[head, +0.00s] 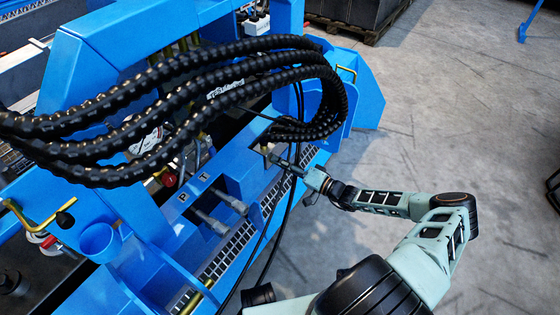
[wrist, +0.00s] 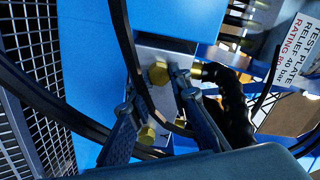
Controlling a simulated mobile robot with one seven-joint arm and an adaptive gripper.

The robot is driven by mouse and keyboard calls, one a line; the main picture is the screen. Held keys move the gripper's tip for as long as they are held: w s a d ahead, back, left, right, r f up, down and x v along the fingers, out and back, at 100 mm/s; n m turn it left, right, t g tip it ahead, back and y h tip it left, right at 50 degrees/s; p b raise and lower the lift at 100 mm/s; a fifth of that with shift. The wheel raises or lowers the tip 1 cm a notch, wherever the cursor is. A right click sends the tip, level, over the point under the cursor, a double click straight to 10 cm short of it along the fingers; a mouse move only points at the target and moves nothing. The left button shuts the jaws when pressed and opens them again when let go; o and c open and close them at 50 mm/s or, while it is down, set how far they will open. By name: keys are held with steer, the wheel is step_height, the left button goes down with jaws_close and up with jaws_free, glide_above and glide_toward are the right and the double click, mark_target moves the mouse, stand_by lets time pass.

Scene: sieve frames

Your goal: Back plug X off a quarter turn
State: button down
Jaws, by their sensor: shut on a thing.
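A silvery metal block (wrist: 176,52) on the blue frame carries brass hex fittings in the wrist view. One brass plug (wrist: 158,73) sits near my fingertips, and a second brass fitting (wrist: 147,135) shows lower, between the fingers. My gripper (wrist: 152,93) has a finger on either side and is shut on a brass plug; a black hose crossing in front partly hides the contact. No X mark is readable, so I cannot tell the plugs apart by label. In the head view my gripper (head: 277,158) reaches the blue frame beneath the thick hoses, its tips small and partly hidden.
Thick ribbed black hoses (head: 190,110) arch over the work area. Thin black cables (head: 288,195) hang across it. A brass elbow with a black hose (wrist: 232,100) stands right of the fingers. A test plate label (wrist: 293,50) is at right.

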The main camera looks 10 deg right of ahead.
steer(key=shift+n, duration=0.4)
steer(key=c, duration=1.8)
jaws_free()
steer(key=shift+o, duration=0.2)
steer(key=shift+d, duration=0.1)
steer(key=v, duration=1.2)
